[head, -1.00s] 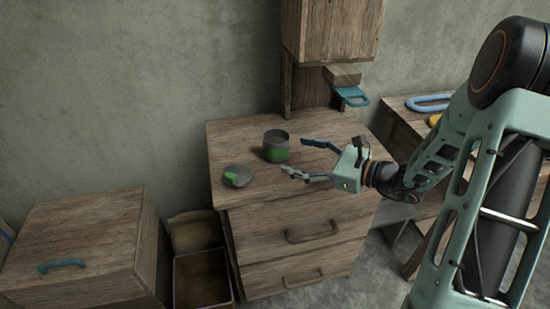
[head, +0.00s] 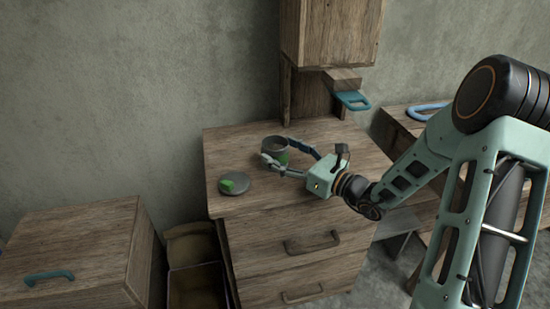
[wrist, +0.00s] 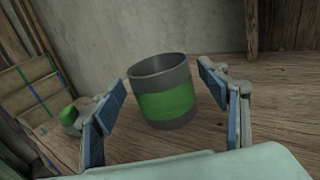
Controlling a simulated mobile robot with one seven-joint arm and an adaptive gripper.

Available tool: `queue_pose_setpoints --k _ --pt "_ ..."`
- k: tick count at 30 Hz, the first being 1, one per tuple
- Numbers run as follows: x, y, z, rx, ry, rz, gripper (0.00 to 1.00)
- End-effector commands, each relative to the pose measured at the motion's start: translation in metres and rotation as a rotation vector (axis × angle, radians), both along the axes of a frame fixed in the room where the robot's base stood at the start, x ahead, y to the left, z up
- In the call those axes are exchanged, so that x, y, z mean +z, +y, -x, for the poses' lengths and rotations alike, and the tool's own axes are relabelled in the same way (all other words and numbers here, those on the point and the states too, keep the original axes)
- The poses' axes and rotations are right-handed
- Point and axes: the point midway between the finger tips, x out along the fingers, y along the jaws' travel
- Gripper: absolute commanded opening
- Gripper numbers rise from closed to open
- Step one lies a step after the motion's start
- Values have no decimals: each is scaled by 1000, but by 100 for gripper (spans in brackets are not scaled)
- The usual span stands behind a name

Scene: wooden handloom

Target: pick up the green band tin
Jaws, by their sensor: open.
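The green band tin (head: 275,146) is a grey open-topped can with a green band, standing upright on the wooden drawer cabinet's top (head: 330,140). In the wrist view the tin (wrist: 164,100) stands between my gripper's two blue-padded fingers. My gripper (head: 288,156) is open around the tin, with a visible gap to the left finger and a narrower one to the right. In the head view the near finger hides the tin's lower part.
A grey disc (head: 234,186) with a green block on it lies left of the tin and also shows beside the left finger in the wrist view. A wooden post and box (head: 330,35) rise at the back. A wooden chest (head: 80,245) stands lower left.

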Motion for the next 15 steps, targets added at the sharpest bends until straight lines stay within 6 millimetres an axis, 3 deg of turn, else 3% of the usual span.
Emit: queue_pose_setpoints --k 4,12,15 --pt "-2 19 -15 3 -1 -1 68" --pt "0 23 -19 0 1 0 68" --pt "0 23 -19 0 1 0 58"
